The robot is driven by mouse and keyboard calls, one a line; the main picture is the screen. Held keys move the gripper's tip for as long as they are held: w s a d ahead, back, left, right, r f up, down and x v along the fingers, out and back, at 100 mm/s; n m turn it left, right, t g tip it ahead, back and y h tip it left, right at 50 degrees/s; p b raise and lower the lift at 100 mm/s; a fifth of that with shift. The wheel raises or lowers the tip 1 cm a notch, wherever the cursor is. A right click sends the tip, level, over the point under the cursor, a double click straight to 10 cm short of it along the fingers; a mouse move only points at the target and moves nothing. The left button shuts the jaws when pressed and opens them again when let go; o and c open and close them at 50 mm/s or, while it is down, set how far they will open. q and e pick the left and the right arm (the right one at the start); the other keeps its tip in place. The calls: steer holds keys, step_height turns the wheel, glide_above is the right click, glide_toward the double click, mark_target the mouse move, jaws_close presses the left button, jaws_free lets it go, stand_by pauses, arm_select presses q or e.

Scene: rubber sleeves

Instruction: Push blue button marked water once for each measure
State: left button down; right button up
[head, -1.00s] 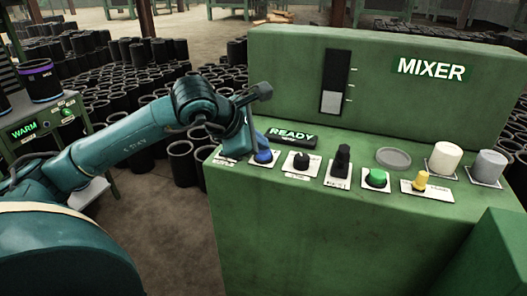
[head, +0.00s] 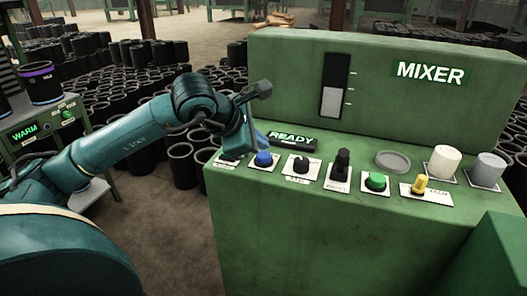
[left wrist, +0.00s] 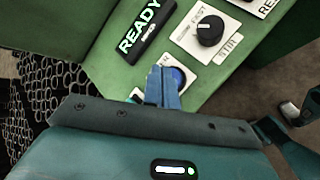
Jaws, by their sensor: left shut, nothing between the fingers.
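The mixer (head: 420,130) is a green machine with a sloping control panel. The blue button (head: 264,159) is at the panel's left end, on a white label plate whose wording is too small to read. It also shows in the left wrist view (left wrist: 179,77), partly hidden behind my fingers. My left gripper (left wrist: 160,84) is shut and empty, with its blue fingertips close beside the button. In the head view its fingers stand just behind and above the button, apart from it. A black gauge (head: 331,72) has a white column reaching about the middle mark.
A lit READY sign (head: 292,140) sits just behind the button. A black knob (head: 301,164), a black switch (head: 341,164), a green button (head: 376,181) and a yellow control (head: 420,184) run to the right. Black cylinders (head: 182,162) crowd the floor at left.

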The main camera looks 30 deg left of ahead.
mark_target(259, 156)
arm_select(q)
steer(key=shift+r, duration=0.1)
arm_select(e)
steer(key=shift+r, duration=0.1)
